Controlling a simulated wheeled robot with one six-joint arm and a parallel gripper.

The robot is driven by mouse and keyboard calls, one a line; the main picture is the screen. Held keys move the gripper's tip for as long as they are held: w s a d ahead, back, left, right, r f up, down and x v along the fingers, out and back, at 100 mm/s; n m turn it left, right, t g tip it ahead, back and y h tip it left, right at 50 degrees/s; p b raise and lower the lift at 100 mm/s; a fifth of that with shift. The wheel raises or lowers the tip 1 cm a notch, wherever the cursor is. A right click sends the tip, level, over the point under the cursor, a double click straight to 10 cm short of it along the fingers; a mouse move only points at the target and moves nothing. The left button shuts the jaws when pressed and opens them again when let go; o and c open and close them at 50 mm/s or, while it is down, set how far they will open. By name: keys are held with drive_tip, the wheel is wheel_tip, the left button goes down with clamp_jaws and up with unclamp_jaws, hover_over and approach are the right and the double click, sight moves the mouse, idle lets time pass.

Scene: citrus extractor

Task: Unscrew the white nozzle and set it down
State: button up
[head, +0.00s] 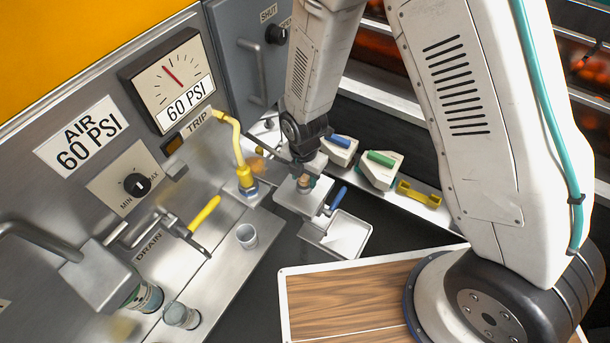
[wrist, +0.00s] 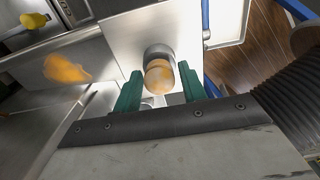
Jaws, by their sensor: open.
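My gripper (wrist: 158,86) is open in the wrist view, its two green fingers on either side of a short metal cylinder (wrist: 157,52) with an orange-tan end. I cannot tell whether the fingers touch it. A small pale piece (wrist: 149,102) shows between the fingers below that end; I cannot tell whether it is the white nozzle. In the head view, my gripper sits low over a pale metal block (head: 290,197) with a blue handle (head: 339,197). There a small tan part (head: 304,182) shows at the fingers. My wrist hides most of the area around it.
A yellow bent pipe (head: 236,150) stands left of my gripper. A cup (head: 246,236) and a yellow-handled drain valve (head: 205,212) are on the steel ledge. A shallow pale tray (head: 359,231) is in front. Blue- and green-topped blocks (head: 379,171) stand behind. A wooden board (head: 300,300) is nearer.

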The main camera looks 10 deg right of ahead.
drive_tip(key=c, duration=0.5)
drive_tip(key=shift+n, duration=0.9)
drive_tip(key=shift+n, duration=0.8)
drive_tip(key=shift+n, duration=0.9)
